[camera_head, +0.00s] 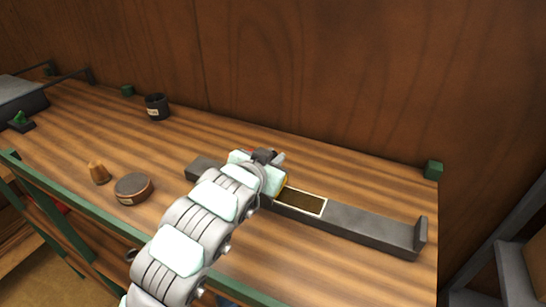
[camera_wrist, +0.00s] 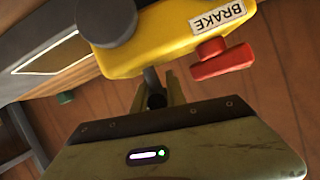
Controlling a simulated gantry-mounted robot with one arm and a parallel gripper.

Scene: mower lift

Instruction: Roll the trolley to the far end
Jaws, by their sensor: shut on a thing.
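The yellow trolley (camera_wrist: 165,38) fills the upper part of the wrist view. It has a grey rounded part on top, a white "BRAKE" label and a red lever (camera_wrist: 222,62) at its side. In the head view my arm hides most of the trolley, and only a bit of yellow (camera_head: 284,181) shows. It is on a long dark rail (camera_head: 365,229) with an upright stop (camera_head: 420,235) at its right end. My gripper (camera_wrist: 158,94) is shut on the trolley; the exact part gripped is hard to see.
The rail beyond is clear. A round tin (camera_head: 133,188), an orange-brown cone (camera_head: 98,172) and a black cup (camera_head: 157,107) stand on the bench at left. A green block (camera_head: 433,170) sits at the back right corner.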

